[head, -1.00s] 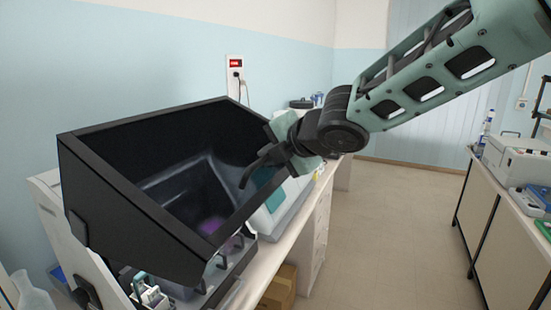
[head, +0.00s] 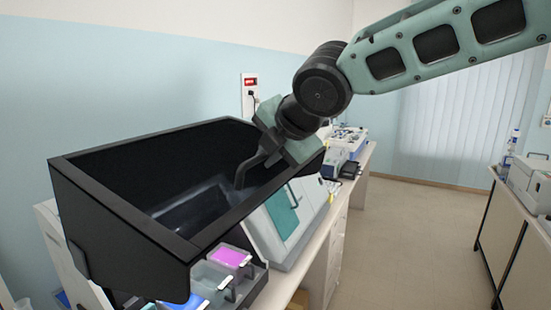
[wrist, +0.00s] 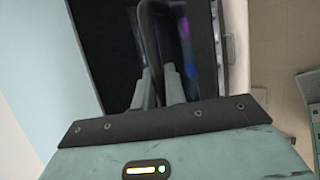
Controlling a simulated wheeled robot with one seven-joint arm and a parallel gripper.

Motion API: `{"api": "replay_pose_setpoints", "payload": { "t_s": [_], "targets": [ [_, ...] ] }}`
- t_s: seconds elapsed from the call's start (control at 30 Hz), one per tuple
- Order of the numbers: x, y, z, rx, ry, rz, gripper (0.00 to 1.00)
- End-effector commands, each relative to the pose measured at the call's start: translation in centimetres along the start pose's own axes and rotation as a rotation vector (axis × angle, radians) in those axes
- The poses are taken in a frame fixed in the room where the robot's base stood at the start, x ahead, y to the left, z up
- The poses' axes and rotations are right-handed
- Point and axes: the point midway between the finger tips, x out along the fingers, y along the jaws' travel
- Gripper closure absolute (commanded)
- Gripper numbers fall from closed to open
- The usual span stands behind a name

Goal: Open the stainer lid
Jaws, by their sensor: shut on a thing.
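The stainer lid (head: 125,210) is a large black hood, raised and tilted above the stainer, with its dark hollow inside facing up towards me. A black curved handle (head: 252,168) shows at its right side. My gripper (head: 281,135) is at that handle, above the lid's right part. In the wrist view, my gripper's grey fingers (wrist: 157,84) are closed around the dark handle (wrist: 150,22). In the head view the fingertips are mostly hidden. Below the lid's front edge, the stainer's pink tray (head: 229,256) and blue tray (head: 186,302) are exposed.
A pale grey device with a teal panel (head: 283,217) stands right of the stainer on the bench. More equipment (head: 347,138) stands farther back. A wall socket (head: 250,86) is behind the lid. Open floor (head: 410,235) lies between this bench and the right-hand cabinet (head: 500,230).

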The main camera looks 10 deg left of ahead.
Motion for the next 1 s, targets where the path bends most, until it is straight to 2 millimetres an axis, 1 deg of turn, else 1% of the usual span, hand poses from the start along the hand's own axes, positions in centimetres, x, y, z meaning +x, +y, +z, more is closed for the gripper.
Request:
{"api": "replay_pose_setpoints", "payload": {
  "t_s": [0.1, 0.23, 0.77, 0.8, 0.83, 1.0],
  "targets": [
    [-0.28, 0.62, -0.37, -0.009, 0.005, -0.012, 1.00],
    [-0.50, 0.93, -0.50, -0.014, 0.005, -0.024, 1.00],
    [-0.62, 1.12, -0.64, -0.017, 0.005, -0.033, 1.00],
    [-0.62, 1.12, -0.64, -0.017, 0.005, -0.033, 0.85],
    [-0.61, 1.11, -0.64, -0.017, 0.005, -0.033, 0.79],
    [-0.64, 1.09, -0.55, -0.016, 0.004, -0.034, 0.79]
  ]
}}
